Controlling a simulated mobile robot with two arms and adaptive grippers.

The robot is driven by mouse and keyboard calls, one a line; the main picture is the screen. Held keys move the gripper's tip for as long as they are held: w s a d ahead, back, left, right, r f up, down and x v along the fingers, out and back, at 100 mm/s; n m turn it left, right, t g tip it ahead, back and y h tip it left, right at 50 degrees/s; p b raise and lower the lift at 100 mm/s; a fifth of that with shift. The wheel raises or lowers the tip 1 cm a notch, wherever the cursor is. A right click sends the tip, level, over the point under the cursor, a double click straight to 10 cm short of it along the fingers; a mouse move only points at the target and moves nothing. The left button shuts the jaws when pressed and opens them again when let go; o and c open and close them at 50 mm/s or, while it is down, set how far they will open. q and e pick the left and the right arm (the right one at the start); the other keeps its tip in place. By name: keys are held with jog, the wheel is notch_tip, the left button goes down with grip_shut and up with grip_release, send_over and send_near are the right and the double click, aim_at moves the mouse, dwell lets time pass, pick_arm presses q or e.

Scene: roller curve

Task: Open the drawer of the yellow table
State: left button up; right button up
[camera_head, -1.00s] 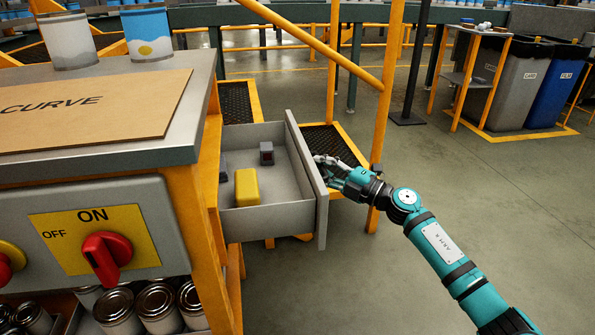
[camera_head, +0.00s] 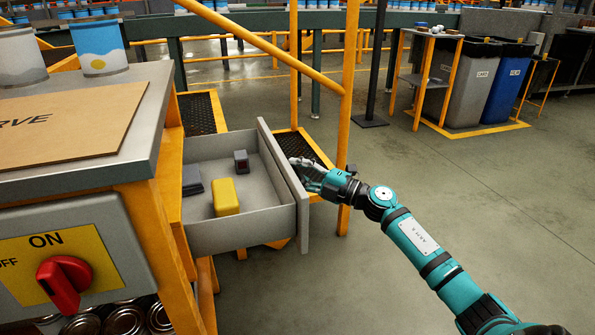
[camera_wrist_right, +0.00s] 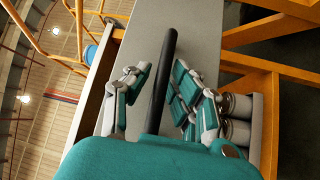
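The yellow table (camera_head: 152,215) stands at the left with a grey top. Its grey drawer (camera_head: 262,222) is pulled well out on the right side, and its inside shows. My right gripper (camera_head: 304,168) is at the outer face of the drawer front (camera_head: 283,183). In the right wrist view, a black bar handle (camera_wrist_right: 161,85) runs across the drawer front (camera_wrist_right: 190,25). The fingers of my right gripper (camera_wrist_right: 158,98) are apart on either side of the handle, with gaps visible. My left gripper is not in view.
The drawer holds a yellow block (camera_head: 226,196), a small dark box (camera_head: 241,161) and flat dark items (camera_head: 192,180). A yellow railing post (camera_head: 350,100) stands just behind my right arm. Grey floor (camera_head: 480,220) is clear at the right. Bins (camera_head: 473,85) stand far back.

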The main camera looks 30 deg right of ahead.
jog(key=shift+s+f, duration=0.1)
jog(key=shift+s+d+f, duration=0.1)
jog(key=shift+s+d, duration=0.1)
jog(key=shift+s, duration=0.05)
jog(key=v, duration=1.1)
jog(key=shift+r, duration=0.2)
jog(key=shift+d, duration=0.1)
